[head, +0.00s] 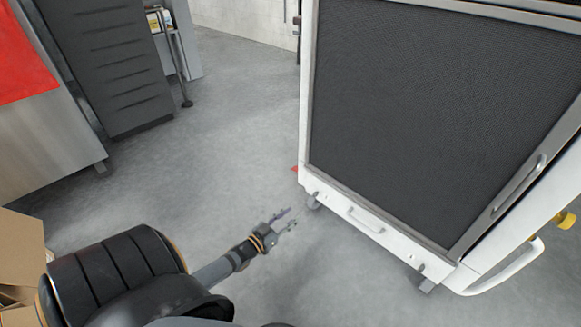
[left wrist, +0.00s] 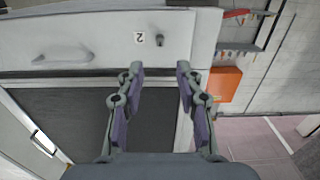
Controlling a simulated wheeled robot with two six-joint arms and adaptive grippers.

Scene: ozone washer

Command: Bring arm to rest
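My left arm comes in from the lower left in the head view. It reaches out over the grey floor, and its gripper (head: 284,219) is in front of and to the left of the white machine (head: 385,232). In the left wrist view the two fingers of my left gripper (left wrist: 160,72) stand apart with nothing between them, so it is open and empty. Beyond the fingers the white machine panel (left wrist: 105,40) fills much of the view, with a small label and a dark knob. I cannot see contact with the machine. My right gripper is in neither view.
The machine has a dark mesh panel (head: 420,110), handles and castors. A dark cabinet (head: 105,65) and a steel unit with a red top (head: 25,60) stand at the left. Cardboard boxes (head: 20,245) are at the lower left. The floor (head: 235,120) between is clear.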

